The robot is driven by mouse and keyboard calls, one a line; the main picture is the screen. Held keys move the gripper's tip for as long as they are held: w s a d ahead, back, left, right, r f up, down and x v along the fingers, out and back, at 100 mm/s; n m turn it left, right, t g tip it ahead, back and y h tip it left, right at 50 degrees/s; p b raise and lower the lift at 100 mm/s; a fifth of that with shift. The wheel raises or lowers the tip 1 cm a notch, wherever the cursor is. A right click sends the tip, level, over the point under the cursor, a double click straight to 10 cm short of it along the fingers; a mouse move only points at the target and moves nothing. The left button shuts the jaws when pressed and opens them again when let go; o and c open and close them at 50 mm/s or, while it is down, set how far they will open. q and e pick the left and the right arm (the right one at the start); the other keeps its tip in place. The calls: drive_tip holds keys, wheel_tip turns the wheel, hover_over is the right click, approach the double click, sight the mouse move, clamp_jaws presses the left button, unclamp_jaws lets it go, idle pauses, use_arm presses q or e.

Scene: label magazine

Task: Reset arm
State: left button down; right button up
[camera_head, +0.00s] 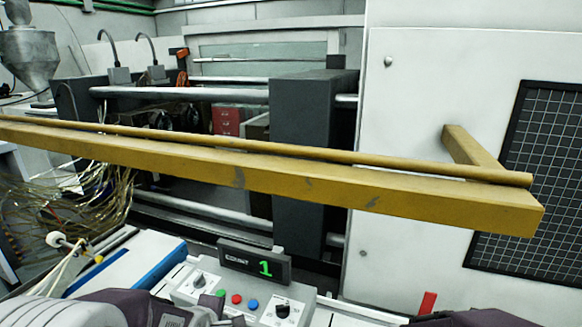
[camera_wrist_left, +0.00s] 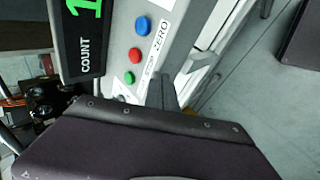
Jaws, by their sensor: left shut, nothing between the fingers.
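My left gripper (camera_head: 238,320) is at the bottom edge of the head view, in front of a grey control panel with a counter. In the left wrist view its dark purple housing fills the bottom, and its narrow grey fingers (camera_wrist_left: 164,92) are shut and empty. They show against the panel, beside the buttons; I cannot tell whether they touch it. A dark purple part of my right arm (camera_head: 490,318) shows at the lower right of the head view, with its fingers not visible.
The counter display (camera_head: 254,264) shows a green 1. The panel has a green, a red and a blue button (camera_head: 253,304) and black knobs. A yellow rail (camera_head: 300,180) crosses above. A white cabinet (camera_head: 430,100) stands right; loose wires (camera_head: 70,200) hang left.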

use_arm(q)
drive_tip(key=s+f+m+g, duration=0.3)
drive_tip(key=s+m, duration=0.5)
drive_tip(key=s+f+m+g, duration=0.3)
drive_tip(key=s+m, duration=0.5)
drive_tip(key=shift+a+f+g, duration=0.15)
drive_tip(key=shift+g, duration=0.25)
idle(0.4)
